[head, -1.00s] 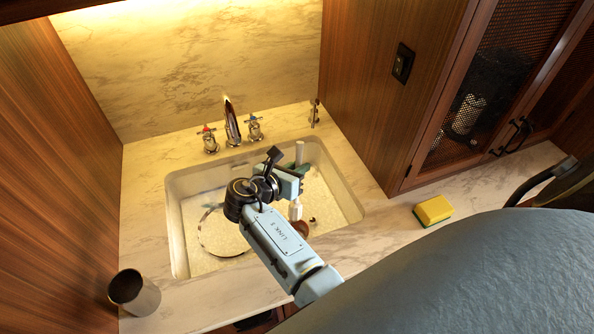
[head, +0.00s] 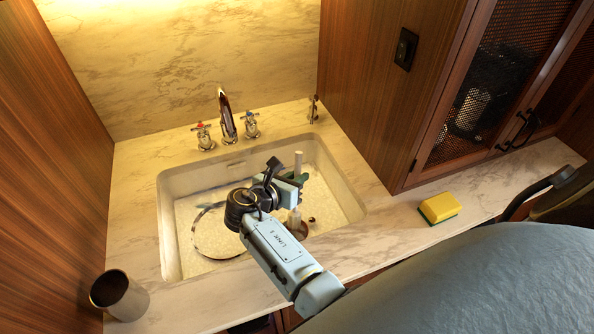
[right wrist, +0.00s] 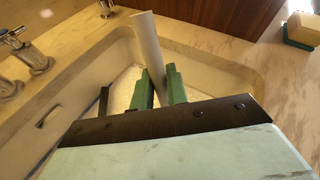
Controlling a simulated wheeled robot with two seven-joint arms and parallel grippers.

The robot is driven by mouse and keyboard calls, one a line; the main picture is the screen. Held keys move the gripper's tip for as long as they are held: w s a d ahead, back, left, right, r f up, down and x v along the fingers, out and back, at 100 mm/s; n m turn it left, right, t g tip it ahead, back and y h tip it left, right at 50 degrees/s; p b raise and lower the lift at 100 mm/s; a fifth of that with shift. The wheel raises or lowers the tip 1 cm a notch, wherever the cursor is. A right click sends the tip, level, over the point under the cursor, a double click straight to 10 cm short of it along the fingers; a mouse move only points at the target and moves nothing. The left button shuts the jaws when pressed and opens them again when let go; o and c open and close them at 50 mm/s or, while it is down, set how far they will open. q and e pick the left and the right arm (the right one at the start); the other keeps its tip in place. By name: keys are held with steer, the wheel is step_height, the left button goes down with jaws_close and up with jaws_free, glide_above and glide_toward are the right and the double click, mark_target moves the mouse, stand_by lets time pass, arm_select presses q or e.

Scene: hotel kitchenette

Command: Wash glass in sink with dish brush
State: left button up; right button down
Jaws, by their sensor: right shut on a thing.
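My right gripper (head: 293,184) is over the right part of the sink (head: 172,252), shut on a pale upright stick, which looks like the dish brush handle (head: 298,160). In the right wrist view its green fingers (right wrist: 160,90) close around this handle (right wrist: 147,42), which sticks up above them. Below the gripper, a pale and brown part (head: 302,228) shows low in the sink, perhaps the brush head. A dark, shiny tumbler (head: 134,303), perhaps the glass, stands tilted in view on the counter at the front left. My left gripper is not in view.
A thin-rimmed round item (head: 197,238), partly hidden by my arm, lies in the sink. The faucet (head: 226,115) with two handles stands behind. A yellow-green sponge (head: 439,207) lies on the right counter. Wooden walls close in the left and right.

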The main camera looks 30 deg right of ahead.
steer(key=shift+s+a+f+b, duration=0.25)
steer(key=shift+f+b, duration=0.05)
steer(key=shift+f, duration=0.55)
steer(key=shift+s+a+f+b, duration=0.2)
steer(key=shift+s+f+b, duration=0.1)
steer(key=shift+f, duration=0.55)
steer(key=shift+s+a+f+b, duration=0.25)
steer(key=shift+f+b, duration=0.05)
steer(key=shift+f, duration=0.55)
